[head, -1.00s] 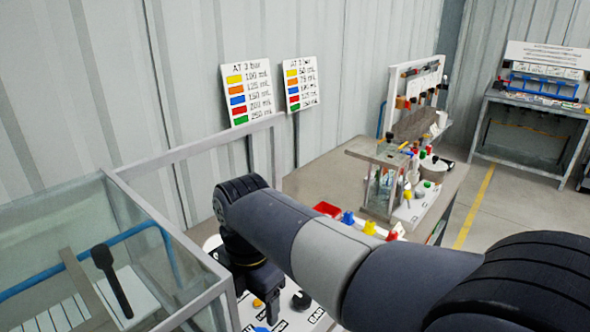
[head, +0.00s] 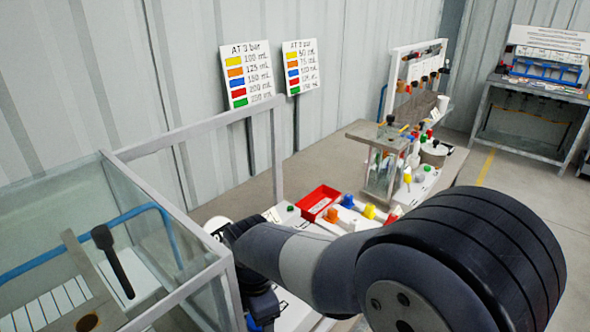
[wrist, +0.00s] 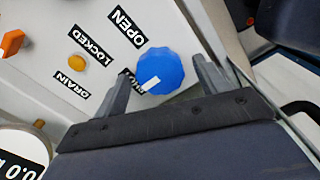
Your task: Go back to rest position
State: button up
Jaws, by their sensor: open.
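My gripper (wrist: 161,68) is open in the wrist view, with its two dark fingers spread apart and nothing held. A blue knob (wrist: 160,72) with a white pointer mark lies on the white panel (wrist: 60,50), in the gap between the fingertips as seen from the wrist. The fingers look clear of the knob's sides; its distance from them is hard to tell. In the head view my arm (head: 320,265) reaches down and left to the panel, and its own links hide most of the gripper there.
A glass-walled tank (head: 150,215) stands at left. A red tray (head: 318,203) and a pump stand (head: 375,135) lie beyond my arm. Open floor (head: 500,170) shows at right.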

jog(key=m+b, duration=0.1)
jog(key=m, duration=0.5)
jog(key=m+b, duration=0.1)
jog(key=m, duration=0.6)
jog(key=shift+m, duration=0.3)
jog(key=shift+r, duration=2.3)
